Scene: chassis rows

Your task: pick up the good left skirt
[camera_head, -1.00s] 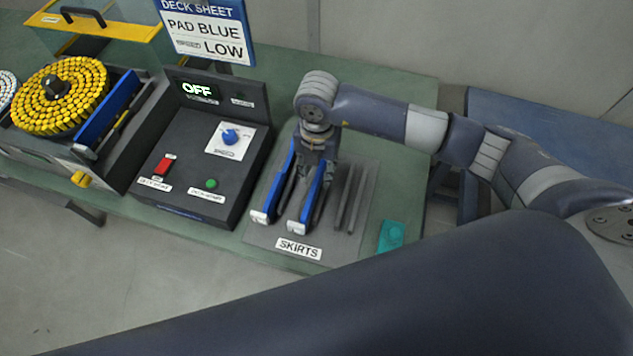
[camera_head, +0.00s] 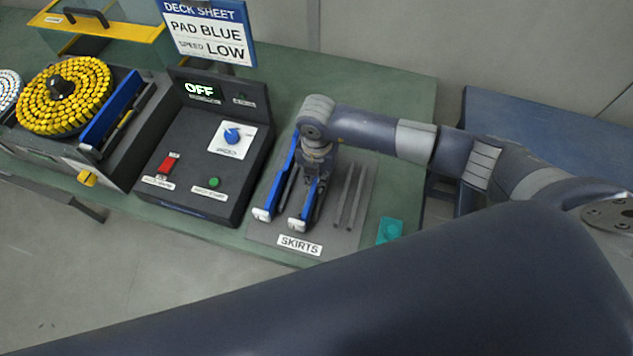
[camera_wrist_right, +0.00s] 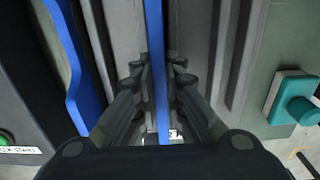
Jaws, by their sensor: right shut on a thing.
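Two long blue skirts with white end blocks stand in the grey rack labelled SKIRTS. The left one (camera_head: 280,181) stands free; it also shows at the left of the right wrist view (camera_wrist_right: 76,62). My right gripper (camera_head: 315,176) points down over the right one (camera_head: 307,199). In the right wrist view my right gripper's fingers (camera_wrist_right: 157,72) close on both sides of this right skirt (camera_wrist_right: 154,30), which still sits in the rack. The arm hides part of both skirts in the head view. My left gripper is not in view.
Right of the held skirt are empty rack slots (camera_head: 349,195) and a teal block (camera_head: 390,231). A dark control box (camera_head: 205,150) reading OFF stands left of the rack. Further left is a machine with a yellow pad disc (camera_head: 66,96). A sign (camera_head: 209,32) reads PAD BLUE, SPEED LOW.

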